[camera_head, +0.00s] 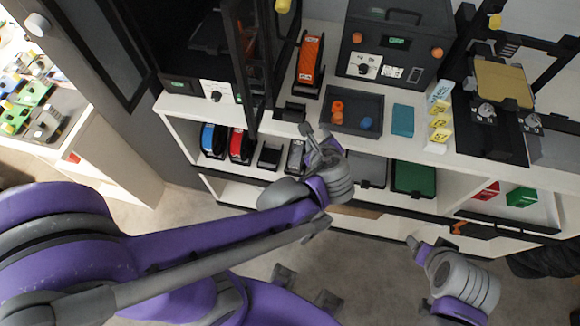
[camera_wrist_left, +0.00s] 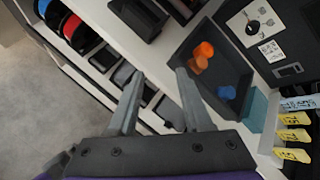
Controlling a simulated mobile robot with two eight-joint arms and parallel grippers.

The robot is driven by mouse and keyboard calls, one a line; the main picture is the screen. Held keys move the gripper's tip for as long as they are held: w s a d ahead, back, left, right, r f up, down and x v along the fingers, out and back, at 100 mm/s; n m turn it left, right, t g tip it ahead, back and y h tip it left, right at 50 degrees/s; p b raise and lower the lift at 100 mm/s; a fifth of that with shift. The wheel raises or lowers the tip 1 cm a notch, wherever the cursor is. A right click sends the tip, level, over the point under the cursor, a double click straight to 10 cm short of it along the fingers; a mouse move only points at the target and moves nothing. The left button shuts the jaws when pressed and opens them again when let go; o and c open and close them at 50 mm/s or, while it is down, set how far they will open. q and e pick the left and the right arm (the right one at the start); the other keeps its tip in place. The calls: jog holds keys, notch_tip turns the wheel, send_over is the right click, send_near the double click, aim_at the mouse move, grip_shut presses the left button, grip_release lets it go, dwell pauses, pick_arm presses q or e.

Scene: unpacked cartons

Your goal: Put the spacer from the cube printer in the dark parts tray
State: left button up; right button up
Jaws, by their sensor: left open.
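The dark parts tray (camera_head: 360,104) stands on the white shelf top, with orange parts (camera_head: 338,111) and a blue part (camera_head: 367,123) inside. It also shows in the left wrist view (camera_wrist_left: 228,66). A black enclosed machine (camera_head: 205,62) at the upper left looks like the cube printer; its interior is dark. I cannot make out a spacer in it. My left gripper (camera_head: 318,136) is open and empty, just in front of the tray's front left side; its two fingers show apart in the left wrist view (camera_wrist_left: 160,76). My right gripper (camera_head: 416,243) is low at the right, its jaws unclear.
A black boxy machine (camera_head: 396,42) stands behind the tray. A teal block (camera_head: 402,120) and yellow tags (camera_head: 438,123) are right of it. A small black bin (camera_head: 290,112) and an orange tool (camera_head: 309,62) are left. An open-frame printer (camera_head: 500,85) stands far right.

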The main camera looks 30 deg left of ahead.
pick_arm(q)
jog(key=s+a+n+g+h, duration=0.1)
jog(key=s+n+h, duration=0.1)
jog(key=s+n, duration=0.4)
jog(key=s+a+f+n+g+h, duration=0.1)
jog(key=s+n, duration=0.6)
jog(key=n, duration=0.9)
jog(key=shift+a+g+h, duration=0.3)
jog(key=shift+g+h, duration=0.5)
jog(key=shift+h, duration=0.4)
